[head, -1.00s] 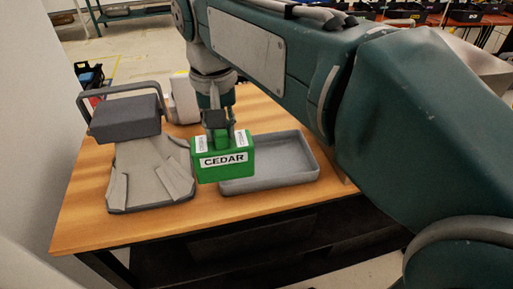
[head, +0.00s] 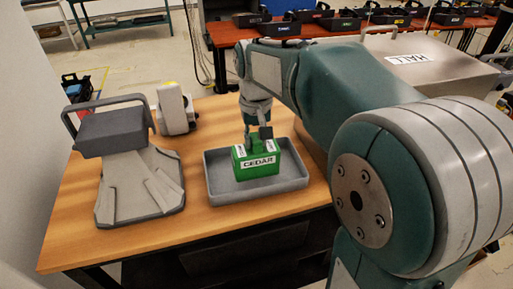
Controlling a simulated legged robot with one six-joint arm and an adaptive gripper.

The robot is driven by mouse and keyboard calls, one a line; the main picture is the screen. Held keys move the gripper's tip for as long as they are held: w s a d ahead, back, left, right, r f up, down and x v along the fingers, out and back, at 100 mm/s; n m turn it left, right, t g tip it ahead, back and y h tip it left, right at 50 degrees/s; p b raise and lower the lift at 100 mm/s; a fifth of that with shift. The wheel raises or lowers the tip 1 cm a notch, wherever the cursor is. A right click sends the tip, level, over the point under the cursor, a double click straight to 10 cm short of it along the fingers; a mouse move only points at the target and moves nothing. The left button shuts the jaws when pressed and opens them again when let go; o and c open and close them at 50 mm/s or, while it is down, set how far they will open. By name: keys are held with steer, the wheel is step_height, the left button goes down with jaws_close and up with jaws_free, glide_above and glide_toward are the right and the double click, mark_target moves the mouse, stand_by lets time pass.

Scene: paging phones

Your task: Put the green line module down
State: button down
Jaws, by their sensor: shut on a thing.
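The green line module (head: 257,166), labelled CEDAR, is upright over the grey tray (head: 225,190) on the wooden table. Its lower edge appears inside the tray's rim; I cannot tell whether it touches the tray floor. My gripper (head: 256,140) comes down from above and is shut on the top of the module. The fingertips are small and partly hidden against the module.
A grey stand with a dark block and handle (head: 138,185) is left of the tray. A pale device (head: 175,110) stands behind. A metal box labelled HALL (head: 410,75) is at right. Red tables with black trays (head: 340,22) are farther back. The front-left tabletop is clear.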

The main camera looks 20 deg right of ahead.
mark_target(258, 161)
step_height(258, 161, down, 3)
steer(key=shift+f, duration=0.2)
steer(key=shift+c, duration=2.3)
jaws_free()
